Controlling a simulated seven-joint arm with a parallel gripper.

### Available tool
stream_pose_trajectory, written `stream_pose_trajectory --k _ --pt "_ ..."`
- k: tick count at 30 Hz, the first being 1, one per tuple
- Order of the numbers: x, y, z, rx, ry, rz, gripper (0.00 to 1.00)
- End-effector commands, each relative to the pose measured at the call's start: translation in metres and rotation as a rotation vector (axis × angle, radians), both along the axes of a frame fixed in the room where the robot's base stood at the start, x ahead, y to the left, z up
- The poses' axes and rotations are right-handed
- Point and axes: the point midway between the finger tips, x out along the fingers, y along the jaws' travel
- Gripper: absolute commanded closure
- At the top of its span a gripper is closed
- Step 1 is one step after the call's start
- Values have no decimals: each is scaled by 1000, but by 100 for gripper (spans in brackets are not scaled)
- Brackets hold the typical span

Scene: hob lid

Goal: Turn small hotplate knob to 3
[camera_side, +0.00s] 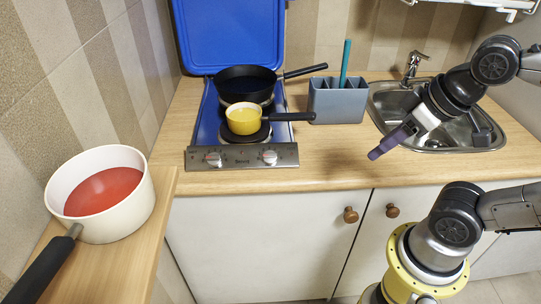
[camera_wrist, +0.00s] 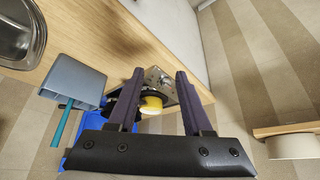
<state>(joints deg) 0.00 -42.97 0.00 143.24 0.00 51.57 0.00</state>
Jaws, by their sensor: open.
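The hob's steel front panel (camera_side: 241,156) carries a left knob (camera_side: 213,158) and a right knob (camera_side: 269,157). Their settings are too small to read, and I cannot tell which serves the small hotplate. A yellow pan (camera_side: 243,118) stands on the front hotplate (camera_side: 248,134); a black pan (camera_side: 246,83) covers the rear one. My gripper (camera_side: 378,152) is open and empty, over the worktop to the right of the hob, apart from the knobs. In the wrist view the panel (camera_wrist: 158,77) and yellow pan (camera_wrist: 152,104) appear between the spread fingers (camera_wrist: 159,72).
The blue hob lid (camera_side: 229,35) stands open against the wall. The yellow pan's black handle points right. A grey holder (camera_side: 338,101) with a teal utensil (camera_side: 345,63) stands between hob and sink (camera_side: 435,112). A white pot (camera_side: 100,193) of red liquid sits at front left.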

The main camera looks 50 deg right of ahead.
Motion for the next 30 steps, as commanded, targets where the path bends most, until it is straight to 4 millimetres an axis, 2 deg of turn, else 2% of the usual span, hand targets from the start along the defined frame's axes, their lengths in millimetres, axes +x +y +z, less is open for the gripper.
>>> stream_pose_trajectory --k 1,4,9,13,17,23,26,30 --pt "0 0 0 0 0 1 43" --pt "0 0 0 -16 0 29 25" --pt "-3 0 2 -125 17 238 25" --pt "4 0 22 -262 11 496 25" --pt "20 1 42 -393 33 771 25" --pt "58 4 69 -568 81 1213 25" --pt "84 6 79 -637 107 1444 25" --pt "129 11 85 -707 139 1780 25"
